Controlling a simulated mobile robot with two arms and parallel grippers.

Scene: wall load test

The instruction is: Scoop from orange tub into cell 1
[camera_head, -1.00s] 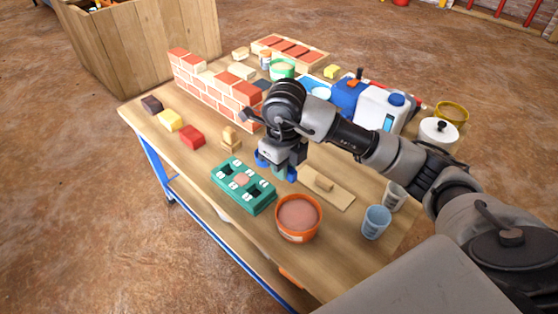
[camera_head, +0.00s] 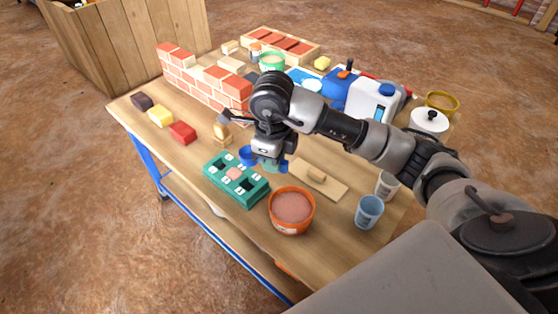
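The orange tub (camera_head: 292,222) stands near the front edge of the table, filled with a pinkish-brown material (camera_head: 292,205). The green tray with several cells (camera_head: 250,200) lies just left of it. A pinkish patch (camera_head: 234,174) shows near the tray's middle; the cell numbers are too small to read. My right gripper (camera_head: 265,162) points down just behind the tray and tub. Its blue fingertips look apart, with a teal piece between or behind them; I cannot tell whether it is held. No scoop is clearly visible. My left gripper is not in view.
A wooden float (camera_head: 325,188) and two cups (camera_head: 369,212) (camera_head: 386,187) lie right of the tub. Behind stand a small brick wall (camera_head: 195,86), a white jug (camera_head: 372,105) and a white pot (camera_head: 429,122). Coloured blocks (camera_head: 160,116) line the left side.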

